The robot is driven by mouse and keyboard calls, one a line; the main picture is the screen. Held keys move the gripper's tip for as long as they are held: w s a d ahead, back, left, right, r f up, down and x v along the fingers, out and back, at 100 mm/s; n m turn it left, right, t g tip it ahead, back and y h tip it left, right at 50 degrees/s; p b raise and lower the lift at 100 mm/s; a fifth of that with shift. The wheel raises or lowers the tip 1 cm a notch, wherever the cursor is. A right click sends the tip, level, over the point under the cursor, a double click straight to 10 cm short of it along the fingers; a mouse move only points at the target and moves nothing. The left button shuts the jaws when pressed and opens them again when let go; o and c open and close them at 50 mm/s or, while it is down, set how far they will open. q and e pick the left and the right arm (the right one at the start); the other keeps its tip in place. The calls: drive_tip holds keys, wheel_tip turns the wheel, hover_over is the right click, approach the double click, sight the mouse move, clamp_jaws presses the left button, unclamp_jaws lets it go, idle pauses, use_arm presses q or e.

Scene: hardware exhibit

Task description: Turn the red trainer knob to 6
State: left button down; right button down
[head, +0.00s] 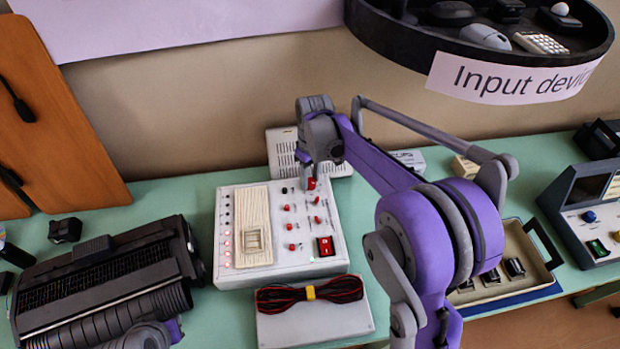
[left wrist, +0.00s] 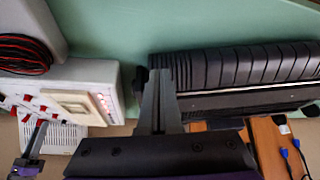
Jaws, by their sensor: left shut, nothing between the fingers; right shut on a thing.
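The white trainer panel (head: 228,275) lies on the green table with several small red knobs and switches on its face. My right gripper (head: 309,178) points down at the panel's upper edge and is shut on a red knob (head: 311,184), which it partly covers. The knob's scale and pointer are too small or hidden to read. The trainer's white casing (left wrist: 85,72) also shows in the left wrist view. My left gripper (left wrist: 160,95) is shut and empty, beside the black typewriter-like machine and away from the trainer.
A black typewriter-like machine (head: 100,285) stands left of the trainer. A white box (head: 315,322) with a red and black cable bundle (head: 310,295) lies in front. A tray with dark parts (head: 550,262) is at right. A round shelf (head: 400,32) overhangs at upper right.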

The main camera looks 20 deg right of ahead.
sight(313, 181)
drive_tip(key=m, duration=0.4)
drive_tip(key=shift+m+b, duration=0.3)
drive_tip(key=shift+b, duration=0.05)
use_arm(q)
drive_tip(key=shift+s+f, duration=0.2)
drive_tip(key=shift+f, duration=0.55)
use_arm(e)
drive_tip(key=m, duration=0.4)
drive_tip(key=shift+m, duration=0.3)
drive_tip(key=c, duration=0.5)
unclamp_jaws()
use_arm(q)
drive_tip(key=shift+w+r, duration=0.1)
drive_tip(key=shift+r, duration=0.25)
use_arm(e)
drive_tip(key=r, duration=1)
drive_tip(key=shift+s+d+r, duration=0.15)
drive_tip(key=shift+d+r, duration=0.15)
drive_tip(key=shift+r, duration=0.1)
